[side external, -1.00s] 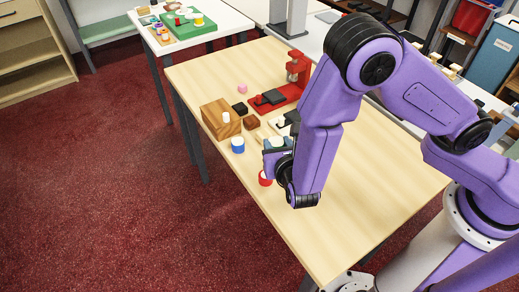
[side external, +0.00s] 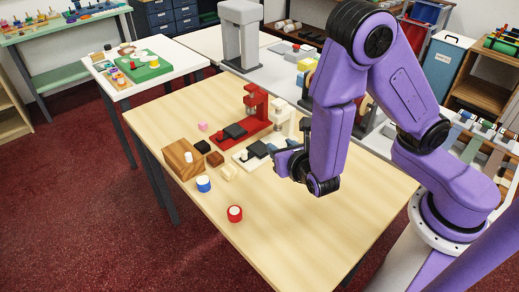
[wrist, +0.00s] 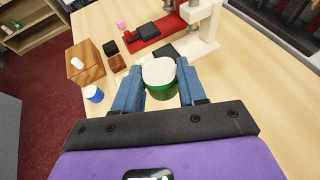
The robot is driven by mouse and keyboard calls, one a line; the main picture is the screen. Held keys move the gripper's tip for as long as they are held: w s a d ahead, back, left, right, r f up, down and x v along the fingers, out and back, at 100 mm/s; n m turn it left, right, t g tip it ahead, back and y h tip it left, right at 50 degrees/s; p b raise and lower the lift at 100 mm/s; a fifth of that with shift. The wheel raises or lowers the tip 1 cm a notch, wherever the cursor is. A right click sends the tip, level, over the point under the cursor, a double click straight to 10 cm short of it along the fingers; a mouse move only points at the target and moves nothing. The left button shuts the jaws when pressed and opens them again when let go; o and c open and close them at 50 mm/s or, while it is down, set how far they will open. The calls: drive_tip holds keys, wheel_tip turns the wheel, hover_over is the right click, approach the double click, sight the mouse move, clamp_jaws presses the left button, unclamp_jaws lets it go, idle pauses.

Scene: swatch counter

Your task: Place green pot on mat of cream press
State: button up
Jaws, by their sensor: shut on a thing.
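My gripper (wrist: 160,92) is shut on the green pot (wrist: 161,88), which has a cream top, between its blue fingers in the wrist view. In the side view my gripper (side external: 280,148) is beside the cream press (side external: 284,116), and the pot is hidden there. The cream press (wrist: 207,28) stands just beyond the pot in the wrist view. Its dark mat (side external: 257,149) lies on the cream base in the side view. The pot partly hides that base in the wrist view, and I cannot tell the pot's height above it.
A red press (side external: 254,103) with a dark mat stands behind the cream one. A wooden block (side external: 183,158) with a white-topped piece, a blue pot (side external: 203,184), a red pot (side external: 235,213) and small blocks lie around. The table's front right is clear.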

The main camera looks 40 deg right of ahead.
drive_tip(key=w+d+r, duration=0.1)
drive_tip(key=d, duration=0.7)
hover_over(261, 151)
wheel_tip(261, 151, down, 9)
drive_tip(key=shift+s+f, duration=0.1)
drive_tip(key=shift+s, duration=0.05)
drive_tip(key=shift+w+f, duration=0.2)
drive_tip(key=shift+f, duration=1.55)
drive_tip(key=shift+f, duration=0.1)
drive_tip(key=o, duration=1)
drive_tip(key=shift+o, duration=0.2)
